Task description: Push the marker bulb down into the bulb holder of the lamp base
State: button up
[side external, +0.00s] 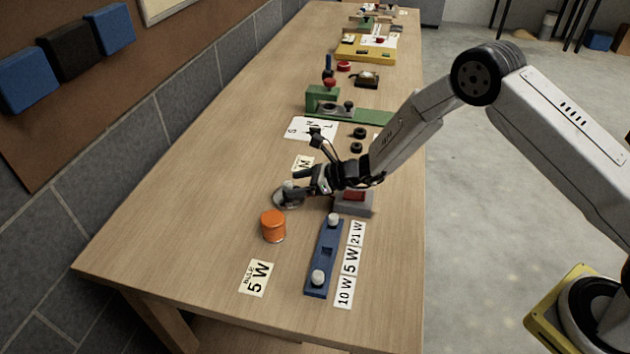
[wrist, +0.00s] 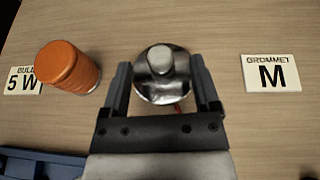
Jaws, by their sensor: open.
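The lamp base (side external: 287,204) is a round, shiny metal dish on the bench; it also shows in the wrist view (wrist: 148,97). The marker bulb (wrist: 159,60) is a pale, rounded knob standing at the dish's middle; in the side view the bulb (side external: 288,185) stands beside my fingers. I cannot tell how deep it sits, and the bulb holder under it is hidden. My gripper (side external: 303,176) is open, just above the lamp base.
An orange ribbed cylinder (side external: 273,227) stands close to the lamp base. A blue strip (side external: 326,258) holds two white bulbs, with an empty middle slot. A grey block with a red top (side external: 354,199) lies under my wrist. Flat cards lie around.

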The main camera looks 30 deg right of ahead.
jog(key=shift+v, duration=2.5)
jog(key=shift+s+a+r+n, duration=0.1)
jog(key=shift+s+r+n, duration=0.1)
jog(key=shift+s+n, duration=0.15)
jog(key=s+r+n+g, duration=0.1)
jog(key=s, duration=0.1)
jog(key=s+n+g, duration=0.1)
jog(key=s+n, duration=0.1)
jog(key=s+r+n+g, duration=0.1)
jog(key=s+n+g, duration=0.1)
jog(key=shift+s+r+n, duration=0.25)
jog(key=shift+r, duration=0.05)
jog(key=s+d+r+n+h, duration=0.2)
jog(key=s+d+n+h, duration=0.1)
jog(key=s+n, duration=0.3)
jog(key=s+d+r+n+g+h, duration=0.1)
jog(key=s+d+r+n+h, duration=0.2)
jog(key=s+d+n, duration=0.3)
jog(key=s+d+r+n+g+h, duration=0.1)
jog(key=s+d+n+h, duration=0.3)
jog(key=s+n, duration=0.4)
jog(key=shift+d+r, duration=0.2)
jog(key=shift+r, duration=0.65)
